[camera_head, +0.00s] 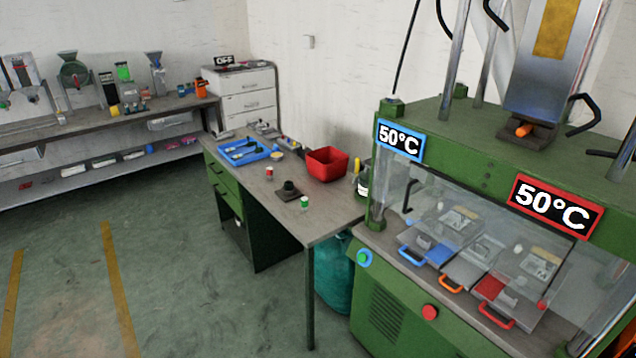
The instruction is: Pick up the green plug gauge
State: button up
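A small green and white cylinder (304,203), which looks like the green plug gauge, stands upright near the front edge of the desk (322,224). A similar red and white cylinder (269,173) stands further back on the same desk. Between them sits a dark square block with a round top (288,191). My gripper does not show in this view.
A red bin (327,162), a dark bottle (363,183) and a blue tray (243,151) stand on the desk. A green press machine (480,150) with coloured-handled drawers stands at the right. A long shelf bench (90,120) lines the left wall. The floor (180,260) in front is clear.

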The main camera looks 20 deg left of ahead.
aim_at(304, 200)
jog(key=i+j, duration=0.15)
jog(key=j, duration=0.35)
jog(key=i+j+z, duration=0.1)
jog(key=j, duration=0.35)
jog(key=i+j, duration=0.25)
jog(key=j, duration=0.25)
jog(key=i+j+z, duration=0.1)
jog(key=j, duration=0.4)
jog(key=i+j, duration=0.2)
jog(key=j, duration=0.3)
jog(key=i+j+z, duration=0.1)
jog(key=j, duration=0.4)
jog(key=i+j, duration=0.15)
jog(key=j, duration=0.4)
jog(key=i+j+z, duration=0.1)
jog(key=j, duration=0.4)
